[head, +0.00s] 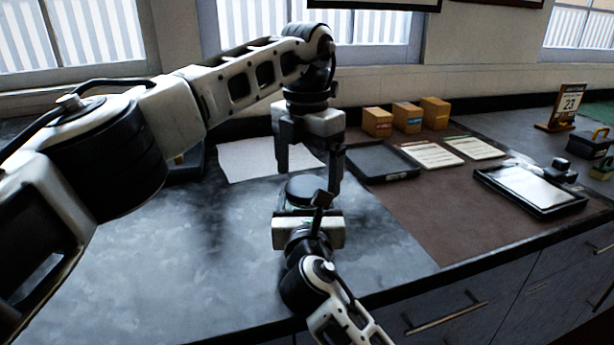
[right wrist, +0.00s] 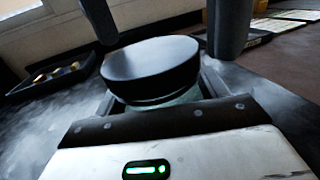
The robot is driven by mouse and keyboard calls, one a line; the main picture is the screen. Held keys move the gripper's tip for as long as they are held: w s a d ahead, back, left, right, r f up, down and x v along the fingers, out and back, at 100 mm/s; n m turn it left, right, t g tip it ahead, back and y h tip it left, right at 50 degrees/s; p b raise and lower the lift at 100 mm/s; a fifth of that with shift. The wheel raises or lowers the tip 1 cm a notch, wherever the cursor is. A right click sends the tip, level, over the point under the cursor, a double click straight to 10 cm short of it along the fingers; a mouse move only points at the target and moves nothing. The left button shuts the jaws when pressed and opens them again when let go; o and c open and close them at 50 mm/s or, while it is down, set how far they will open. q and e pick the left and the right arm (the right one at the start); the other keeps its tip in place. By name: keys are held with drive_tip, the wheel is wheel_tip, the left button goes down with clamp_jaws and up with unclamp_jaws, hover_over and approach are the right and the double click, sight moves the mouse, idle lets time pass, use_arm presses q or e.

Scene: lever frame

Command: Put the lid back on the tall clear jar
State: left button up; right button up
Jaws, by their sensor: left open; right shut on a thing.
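The lid (head: 306,187) is a round black disc. In the right wrist view the lid (right wrist: 150,66) sits on top of the clear, greenish jar (right wrist: 178,97), with a thin rim just below it. Most of the jar is hidden by the lid and my right gripper. My right gripper (head: 308,214) is shut on the jar from the front, low over the counter. My left gripper (head: 309,168) points down above the lid. Its fingers are open, one on each side and apart from the lid, and show at the top of the right wrist view (right wrist: 165,22).
A white sheet (head: 245,160) lies behind the left gripper. A black tray (head: 382,162), two printed cards (head: 432,154), several small boxes (head: 407,117) and a tray with paper (head: 530,190) are to the right. The grey counter (head: 150,260) at left front is clear.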

use_arm(q)
wheel_tip(320, 180, up, 6)
drive_tip(key=shift+f, duration=0.15)
idle(0.3)
use_arm(e)
drive_tip(key=o, duration=2)
drive_tip(key=shift+c, duration=0.2)
